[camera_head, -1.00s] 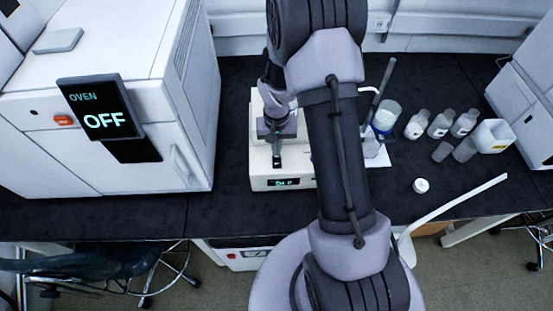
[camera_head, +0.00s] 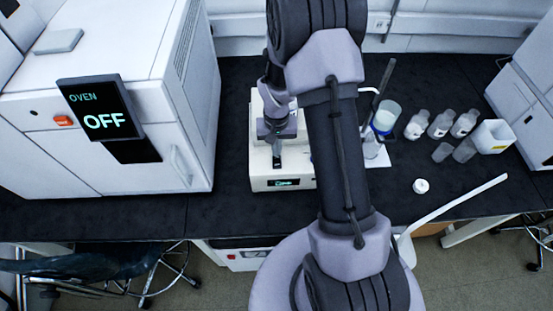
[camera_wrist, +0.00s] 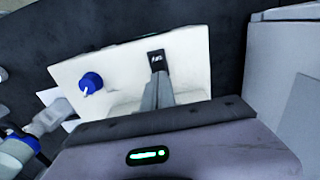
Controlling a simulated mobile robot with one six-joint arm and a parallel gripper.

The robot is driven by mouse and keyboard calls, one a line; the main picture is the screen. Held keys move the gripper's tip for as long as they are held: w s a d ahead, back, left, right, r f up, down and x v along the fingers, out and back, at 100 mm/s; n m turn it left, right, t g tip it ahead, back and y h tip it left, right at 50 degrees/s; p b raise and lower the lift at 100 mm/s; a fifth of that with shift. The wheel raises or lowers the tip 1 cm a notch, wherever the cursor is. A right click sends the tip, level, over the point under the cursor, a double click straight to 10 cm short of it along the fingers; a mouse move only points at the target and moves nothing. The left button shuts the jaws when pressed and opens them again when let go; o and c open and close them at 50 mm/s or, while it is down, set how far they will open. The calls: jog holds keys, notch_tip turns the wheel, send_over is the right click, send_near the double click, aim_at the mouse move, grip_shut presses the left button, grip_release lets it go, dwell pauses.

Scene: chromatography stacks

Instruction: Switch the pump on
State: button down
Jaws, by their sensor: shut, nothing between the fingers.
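The pump (camera_head: 262,171) is a white box on the black bench, with a small lit display (camera_head: 284,183) on its front. The display text is too small to read. In the wrist view, the pump's white top (camera_wrist: 115,72) has a black switch (camera_wrist: 156,59) with pale markings and a blue knob (camera_wrist: 91,83). My gripper (camera_head: 277,157) points down over the pump's front part. Its fingers (camera_wrist: 158,78) are shut and empty, with the tips right at the near edge of the switch. I cannot tell whether they touch it. My arm hides the pump's right part.
A white oven (camera_head: 105,158) with a screen reading OFF (camera_head: 104,121) stands close on the left. On the right are a blue-banded beaker (camera_head: 386,116), several bottles (camera_head: 440,124), a white container (camera_head: 493,136) and a small white cap (camera_head: 421,186). The bench front is mostly clear.

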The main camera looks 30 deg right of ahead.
jog(key=shift+f+b, duration=0.95)
jog(key=shift+f, duration=0.1)
dwell(0.9)
notch_tip(320, 180, up, 7)
jog(key=p, duration=0.5)
jog(key=shift+r, duration=0.1)
